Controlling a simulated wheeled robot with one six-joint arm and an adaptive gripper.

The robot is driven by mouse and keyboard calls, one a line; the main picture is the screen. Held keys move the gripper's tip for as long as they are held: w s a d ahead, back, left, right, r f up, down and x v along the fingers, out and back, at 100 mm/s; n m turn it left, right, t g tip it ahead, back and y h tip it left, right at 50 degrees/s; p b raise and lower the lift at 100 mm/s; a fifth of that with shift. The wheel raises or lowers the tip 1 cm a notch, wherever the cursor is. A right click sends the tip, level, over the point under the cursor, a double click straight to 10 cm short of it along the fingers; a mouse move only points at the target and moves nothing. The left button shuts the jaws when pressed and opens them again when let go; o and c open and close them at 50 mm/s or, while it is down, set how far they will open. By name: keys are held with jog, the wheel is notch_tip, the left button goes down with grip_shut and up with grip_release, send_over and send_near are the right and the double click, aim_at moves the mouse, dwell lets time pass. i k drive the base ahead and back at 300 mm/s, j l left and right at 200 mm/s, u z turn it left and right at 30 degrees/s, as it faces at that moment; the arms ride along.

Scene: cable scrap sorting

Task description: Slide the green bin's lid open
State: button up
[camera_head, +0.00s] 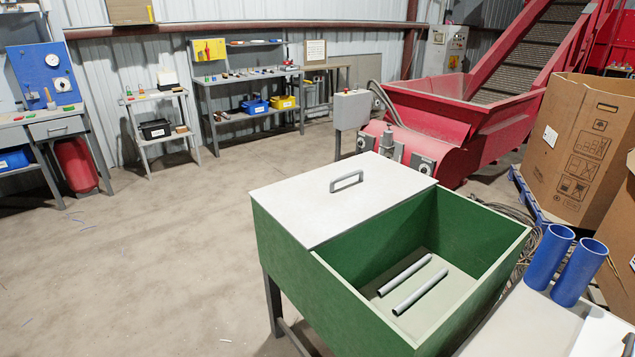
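The green bin (290,262) stands on grey legs in the lower middle of the picture. Its flat white lid (290,205) lies over the left and back part of the bin, and the front right part is uncovered. A grey bar handle (347,181) stands up from the lid. Through the opening, two grey rods (420,291) show, lying side by side on the bin's pale floor. The part of the inside under the lid is hidden. My gripper is not in view.
Two upright blue tubes (549,258) stand on a white surface (525,325) just right of the bin. Behind are a red hopper machine (430,112), a grey control box (351,110) and a cardboard box (577,150). The concrete floor (150,265) left of the bin is largely clear.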

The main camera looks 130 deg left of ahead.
aim_at(316, 208)
jog(key=u, duration=3.85)
jog(key=i+j+u, duration=0.4)
jog(key=i, duration=0.15)
jog(key=l, duration=0.1)
